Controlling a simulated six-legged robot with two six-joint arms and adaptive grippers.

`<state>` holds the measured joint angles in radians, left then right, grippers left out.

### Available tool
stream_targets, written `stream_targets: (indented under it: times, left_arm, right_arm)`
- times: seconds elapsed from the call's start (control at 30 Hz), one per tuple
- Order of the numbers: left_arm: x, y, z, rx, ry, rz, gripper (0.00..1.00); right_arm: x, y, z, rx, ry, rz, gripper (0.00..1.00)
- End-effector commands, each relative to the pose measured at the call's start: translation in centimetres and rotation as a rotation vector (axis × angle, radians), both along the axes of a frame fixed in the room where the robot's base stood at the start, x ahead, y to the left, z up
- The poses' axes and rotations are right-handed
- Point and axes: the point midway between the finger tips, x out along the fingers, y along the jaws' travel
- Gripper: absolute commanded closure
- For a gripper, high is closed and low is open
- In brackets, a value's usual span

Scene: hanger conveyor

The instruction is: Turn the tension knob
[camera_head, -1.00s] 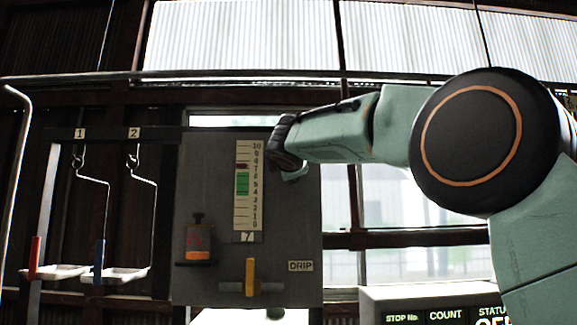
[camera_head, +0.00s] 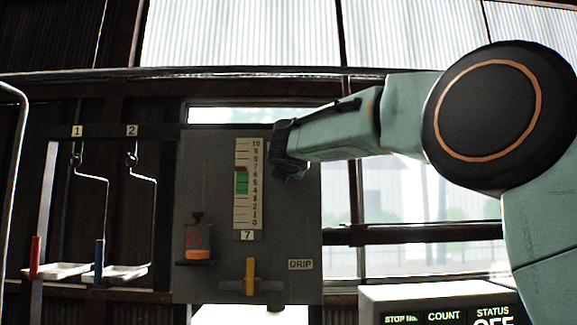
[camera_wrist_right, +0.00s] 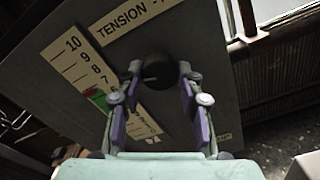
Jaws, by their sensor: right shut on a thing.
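The tension knob (camera_wrist_right: 157,70) is a dark round knob under the TENSION label on a grey panel (camera_head: 215,155). In the wrist view my right gripper (camera_wrist_right: 158,80) has its two purple-padded fingers on either side of it, shut on it. In the head view my right gripper (camera_head: 287,165) is at the panel's upper right and hides the knob. A white 0–10 scale (camera_head: 242,210) left of it has a green band (camera_head: 241,182) and a small red mark at the band's top edge. My left gripper is not in view.
A yellow lever (camera_head: 250,272), a DRIP label (camera_head: 301,265) and an orange-black container (camera_head: 198,240) are on the lower panel. Hangers with trays (camera_head: 120,273) hang at left. A display box (camera_head: 375,296) stands at lower right.

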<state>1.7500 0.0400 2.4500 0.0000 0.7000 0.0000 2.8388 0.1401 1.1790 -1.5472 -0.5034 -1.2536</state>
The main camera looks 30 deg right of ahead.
Motion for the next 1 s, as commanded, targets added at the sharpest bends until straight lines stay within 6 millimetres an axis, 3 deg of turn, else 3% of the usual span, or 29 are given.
stream_targets:
  times: [0.6, 0.63, 0.87, 1.0]
  left_arm:
    - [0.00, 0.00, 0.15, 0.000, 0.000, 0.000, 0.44]
    - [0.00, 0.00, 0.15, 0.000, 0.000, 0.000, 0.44]
    - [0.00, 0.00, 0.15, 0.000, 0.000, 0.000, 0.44]
    - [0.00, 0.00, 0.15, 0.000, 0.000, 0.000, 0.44]
  right_arm:
    - [-0.06, -0.01, 0.20, -0.035, 0.017, 0.000, 0.95]
    - [-0.07, -0.01, 0.19, -0.035, 0.017, 0.000, 0.62]
    - [-0.04, 0.00, 0.10, -0.034, 0.018, 0.000, 0.42]
    - [-0.02, 0.00, 0.06, -0.034, 0.019, 0.000, 0.40]
